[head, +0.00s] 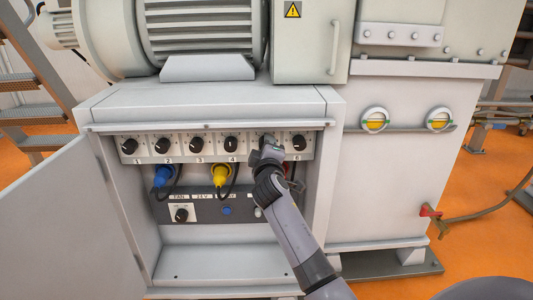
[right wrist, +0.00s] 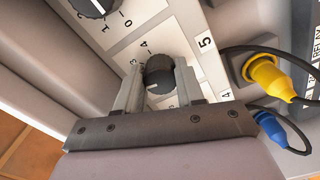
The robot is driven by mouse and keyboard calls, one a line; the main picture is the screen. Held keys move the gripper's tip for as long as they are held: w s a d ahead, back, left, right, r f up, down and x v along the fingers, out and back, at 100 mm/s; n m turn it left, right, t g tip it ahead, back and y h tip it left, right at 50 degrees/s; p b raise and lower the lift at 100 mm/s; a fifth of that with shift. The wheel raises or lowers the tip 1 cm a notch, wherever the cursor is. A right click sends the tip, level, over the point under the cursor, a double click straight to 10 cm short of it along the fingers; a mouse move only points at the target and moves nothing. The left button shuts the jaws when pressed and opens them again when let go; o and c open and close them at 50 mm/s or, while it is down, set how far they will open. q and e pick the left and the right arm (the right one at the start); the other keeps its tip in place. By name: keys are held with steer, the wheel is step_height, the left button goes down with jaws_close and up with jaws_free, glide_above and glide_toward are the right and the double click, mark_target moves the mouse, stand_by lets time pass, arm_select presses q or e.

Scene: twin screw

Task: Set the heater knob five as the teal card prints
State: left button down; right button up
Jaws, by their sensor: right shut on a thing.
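Heater knob five (right wrist: 158,78) is a round black knob on a white dial plate, next to the printed 5 (right wrist: 206,42) in the right wrist view. My right gripper (right wrist: 159,84) has one finger on each side of it and is shut on it. A white mark shows on the knob's face; I cannot tell exactly which digit it points to. In the head view my right gripper (head: 268,151) covers knob five and its number. I see no teal card in either view. My left gripper is not in view.
A row of similar knobs, such as knob four (head: 231,144) and knob six (head: 299,142), flanks it inside the open cabinet. Blue (head: 162,176) and yellow (head: 220,174) plugs with cables hang below. The cabinet door (head: 80,225) stands open at left.

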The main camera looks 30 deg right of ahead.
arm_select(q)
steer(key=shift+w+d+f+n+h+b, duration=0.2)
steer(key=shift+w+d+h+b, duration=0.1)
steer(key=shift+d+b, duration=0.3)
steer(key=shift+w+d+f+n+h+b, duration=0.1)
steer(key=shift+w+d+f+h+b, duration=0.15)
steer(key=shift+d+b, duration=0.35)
arm_select(e)
steer(key=shift+a+f+m, duration=0.1)
steer(key=shift+m, duration=1.5)
steer(key=shift+f+m, duration=0.1)
steer(key=shift+m, duration=1.5)
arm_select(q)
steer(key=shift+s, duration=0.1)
arm_select(e)
steer(key=o, duration=1)
steer(key=shift+o, duration=0.2)
steer(key=shift+r, duration=0.1)
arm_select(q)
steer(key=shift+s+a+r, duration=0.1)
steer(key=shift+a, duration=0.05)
